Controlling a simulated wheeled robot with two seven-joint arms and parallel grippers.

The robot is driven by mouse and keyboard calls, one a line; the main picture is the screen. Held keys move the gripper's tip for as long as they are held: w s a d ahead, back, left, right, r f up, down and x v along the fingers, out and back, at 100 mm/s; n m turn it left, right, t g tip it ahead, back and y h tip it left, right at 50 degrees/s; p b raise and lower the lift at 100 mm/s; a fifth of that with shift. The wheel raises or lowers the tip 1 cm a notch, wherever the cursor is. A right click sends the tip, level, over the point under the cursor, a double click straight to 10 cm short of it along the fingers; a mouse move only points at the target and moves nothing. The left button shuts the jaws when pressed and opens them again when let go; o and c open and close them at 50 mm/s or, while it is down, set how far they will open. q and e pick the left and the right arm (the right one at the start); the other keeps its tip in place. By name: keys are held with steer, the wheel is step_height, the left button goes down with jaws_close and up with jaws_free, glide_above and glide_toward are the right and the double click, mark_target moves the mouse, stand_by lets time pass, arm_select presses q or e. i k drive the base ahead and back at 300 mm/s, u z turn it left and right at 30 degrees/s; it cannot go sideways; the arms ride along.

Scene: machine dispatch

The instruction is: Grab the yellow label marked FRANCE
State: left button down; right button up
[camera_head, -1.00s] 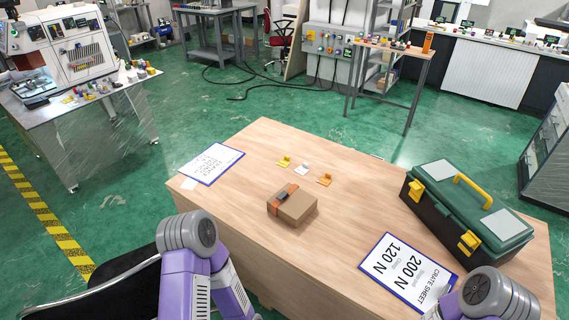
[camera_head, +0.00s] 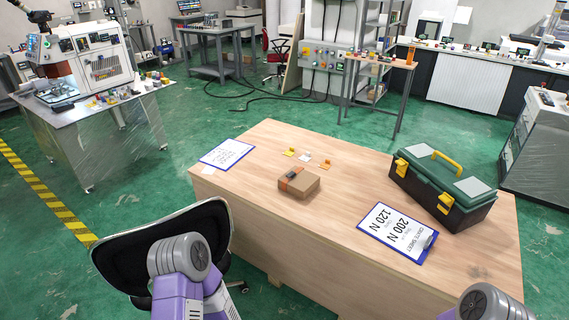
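Three small labels lie in a row on the wooden table (camera_head: 345,170): a yellow one (camera_head: 289,152) at the left, a white one (camera_head: 305,157) in the middle and an orange one (camera_head: 325,164) at the right. The yellow label is the likely FRANCE one, but its marking is too small to read. A brown cardboard box (camera_head: 305,187) with an orange strip and a dark item on top sits just in front of the labels. Neither gripper is in view. Only upper links of my arms show at the bottom edge, apart from the labels.
A clipboard sheet (camera_head: 226,153) lies at the table's left corner, and a crate sheet (camera_head: 397,232) at the front right. A green and black toolbox (camera_head: 443,188) stands at the right. A black chair (camera_head: 165,245) stands by the table's left side.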

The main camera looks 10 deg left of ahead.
mark_target(289, 153)
steer(key=u, duration=3.1)
steer(key=i, duration=3.4)
steer(key=z, duration=2.15)
steer(key=i, duration=3.35)
steer(key=z, duration=1.2)
